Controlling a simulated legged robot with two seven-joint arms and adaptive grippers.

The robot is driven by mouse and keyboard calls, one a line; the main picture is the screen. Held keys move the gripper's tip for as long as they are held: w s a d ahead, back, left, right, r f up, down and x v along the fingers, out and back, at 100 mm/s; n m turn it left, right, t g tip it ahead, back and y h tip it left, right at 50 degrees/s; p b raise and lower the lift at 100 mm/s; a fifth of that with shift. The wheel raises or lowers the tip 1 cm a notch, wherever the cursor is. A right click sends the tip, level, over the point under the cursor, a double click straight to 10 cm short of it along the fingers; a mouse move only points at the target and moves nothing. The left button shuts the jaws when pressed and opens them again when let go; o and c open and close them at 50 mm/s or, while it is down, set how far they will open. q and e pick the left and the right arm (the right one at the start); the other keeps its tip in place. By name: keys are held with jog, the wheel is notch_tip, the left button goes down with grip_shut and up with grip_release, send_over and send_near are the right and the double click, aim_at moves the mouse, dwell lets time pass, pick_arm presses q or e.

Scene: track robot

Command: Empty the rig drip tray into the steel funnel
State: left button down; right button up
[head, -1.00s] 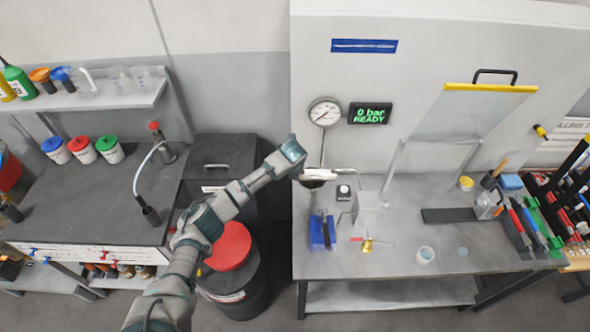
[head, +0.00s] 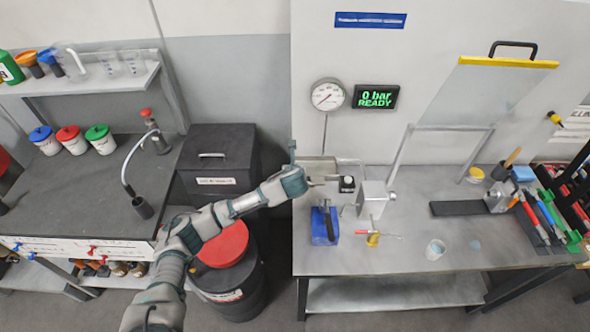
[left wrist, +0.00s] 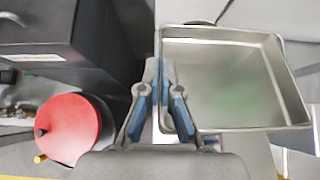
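The drip tray (head: 318,164), a shallow rectangular metal pan, is at the left end of the steel bench in the head view. In the left wrist view the tray (left wrist: 235,75) fills the right side, its inside facing the camera, with a faint green tint on its floor. My left gripper (head: 312,182) is at the tray's near side. In the left wrist view its blue-padded fingers (left wrist: 160,75) are close together on either side of the tray's left wall. I cannot make out a steel funnel. My right gripper is not in view.
Left of the bench stand a black drum with a red lid (head: 222,244) and a black lidded box (head: 218,160). A blue clamp block (head: 325,226), a brass valve (head: 373,238) and a steel block (head: 372,198) are on the bench (head: 400,262). A gauge (head: 328,95) hangs behind.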

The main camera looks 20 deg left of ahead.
pick_arm(q)
jog(key=r+t, duration=0.1)
jog(key=r+t+y, duration=0.1)
jog(key=t, duration=0.1)
jog(key=shift+s, duration=0.2)
jog(key=shift+r+p, duration=1.3)
jog(key=shift+p, duration=0.6)
